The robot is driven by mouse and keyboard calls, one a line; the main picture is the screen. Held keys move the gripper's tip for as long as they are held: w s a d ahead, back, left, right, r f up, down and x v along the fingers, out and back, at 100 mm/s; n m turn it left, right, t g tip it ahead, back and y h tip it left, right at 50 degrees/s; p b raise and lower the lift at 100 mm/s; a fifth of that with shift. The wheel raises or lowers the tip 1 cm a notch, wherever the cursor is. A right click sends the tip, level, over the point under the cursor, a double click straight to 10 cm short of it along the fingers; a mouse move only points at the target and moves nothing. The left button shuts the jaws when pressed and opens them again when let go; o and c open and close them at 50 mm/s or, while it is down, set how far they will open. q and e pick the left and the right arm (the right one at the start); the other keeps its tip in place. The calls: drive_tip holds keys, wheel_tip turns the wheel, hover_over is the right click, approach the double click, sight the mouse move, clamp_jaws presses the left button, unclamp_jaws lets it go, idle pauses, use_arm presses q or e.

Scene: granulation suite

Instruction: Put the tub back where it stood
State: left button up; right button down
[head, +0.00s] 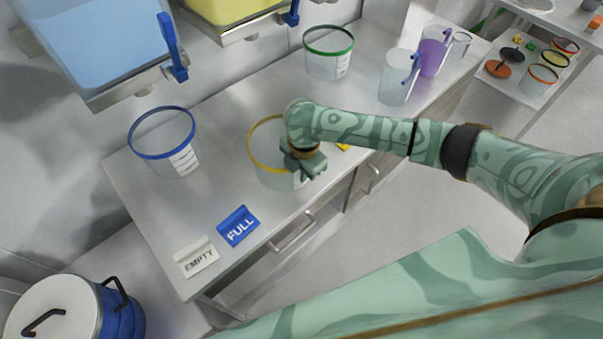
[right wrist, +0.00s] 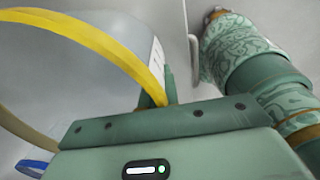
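A clear tub with a yellow rim (head: 254,151) is near the middle of the steel bench, upright; I cannot tell whether its base touches the bench. My right gripper (head: 306,168) is at the tub's near right side and covers part of its rim. In the right wrist view, the yellow rim (right wrist: 112,54) runs between the fingers of the right gripper (right wrist: 160,92), which look closed on the tub's wall. A white label shows on the wall beside them. My left gripper is out of view.
On the bench (head: 225,112) stand a blue-rimmed tub (head: 180,162), a green-rimmed tub (head: 327,65), clear and purple jugs (head: 432,55), an EMPTY sign (head: 197,258) and a FULL sign (head: 238,227). Blue and yellow bins (head: 105,45) hang above. A lidded drum (head: 118,312) stands front left.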

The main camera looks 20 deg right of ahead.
drive_tip(key=shift+f, duration=0.1)
drive_tip(key=shift+f, duration=0.1)
drive_tip(key=c, duration=1.7)
unclamp_jaws()
drive_tip(key=r+p, duration=0.1)
drive_tip(key=r, duration=0.3)
drive_tip(key=r+p, duration=0.2)
drive_tip(key=r, duration=0.2)
drive_tip(key=r+p, duration=0.2)
drive_tip(key=r, duration=0.2)
drive_tip(key=shift+s+d+r, duration=0.1)
drive_tip(key=shift+s, duration=0.2)
